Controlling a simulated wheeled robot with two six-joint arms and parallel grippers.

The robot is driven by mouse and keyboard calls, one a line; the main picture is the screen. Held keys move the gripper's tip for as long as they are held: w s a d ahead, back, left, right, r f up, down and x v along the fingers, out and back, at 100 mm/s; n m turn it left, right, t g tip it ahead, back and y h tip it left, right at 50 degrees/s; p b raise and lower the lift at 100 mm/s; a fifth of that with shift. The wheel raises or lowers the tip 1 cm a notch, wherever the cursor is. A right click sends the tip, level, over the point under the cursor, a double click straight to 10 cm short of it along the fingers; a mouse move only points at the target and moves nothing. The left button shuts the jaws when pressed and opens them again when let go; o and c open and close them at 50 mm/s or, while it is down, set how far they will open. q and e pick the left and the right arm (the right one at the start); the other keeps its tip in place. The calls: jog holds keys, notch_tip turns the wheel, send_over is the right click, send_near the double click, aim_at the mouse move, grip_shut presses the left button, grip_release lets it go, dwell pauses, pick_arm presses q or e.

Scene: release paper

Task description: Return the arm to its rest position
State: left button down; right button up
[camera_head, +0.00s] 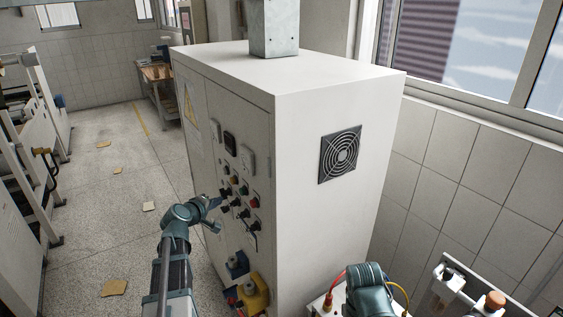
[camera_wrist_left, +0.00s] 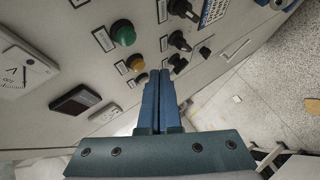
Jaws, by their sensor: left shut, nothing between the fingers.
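My left arm rises from the bottom of the head view, and my left gripper (camera_head: 213,203) is in front of the control panel of a white cabinet (camera_head: 330,220). In the left wrist view the two blue fingers of the left gripper (camera_wrist_left: 158,78) lie side by side, shut with nothing between them. Their tips point at the panel among buttons and knobs; I cannot tell whether they touch it. A green button (camera_wrist_left: 123,33) and an amber button (camera_wrist_left: 136,63) are left of the fingers, and black knobs (camera_wrist_left: 180,42) are right of them. My right gripper is not in view.
A vent grille (camera_head: 340,154) is on the cabinet's side. Yellow and blue connectors (camera_head: 252,293) stick out low on the panel. A cart with cables (camera_head: 326,302) stands at the lower right. The speckled floor (camera_head: 100,215) at left is mostly open, with scattered paper pieces (camera_head: 114,288).

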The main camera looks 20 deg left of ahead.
pick_arm(q)
jog(key=s+d+f+m+g+h, duration=0.1)
jog(key=s+d+f+m+g, duration=0.15)
jog(key=d, duration=0.45)
jog(key=s+d+f+m+g+h, duration=0.1)
jog(key=s+d+f+m+g, duration=0.15)
jog(key=d, duration=0.35)
jog(key=s+d+f+m+g+h, duration=0.1)
jog(key=s+d+f+m+g, duration=0.1)
jog(key=d+f+m, duration=0.35)
jog(key=s+d+f+m+g+y, duration=0.1)
jog(key=s+d+m+g+y, duration=0.1)
jog(key=s+d+g, duration=0.3)
jog(key=s+d+f+m+y, duration=0.15)
jog(key=s+d, duration=0.25)
jog(key=s, duration=0.4)
jog(key=s+d+f+m+g+b, duration=0.1)
jog(key=s+d+f+m+b, duration=0.3)
jog(key=d+f+b, duration=0.6)
notch_tip(320, 180, down, 3)
jog(key=s+y+b, duration=0.1)
jog(key=b, duration=0.2)
jog(key=shift+d, duration=0.15)
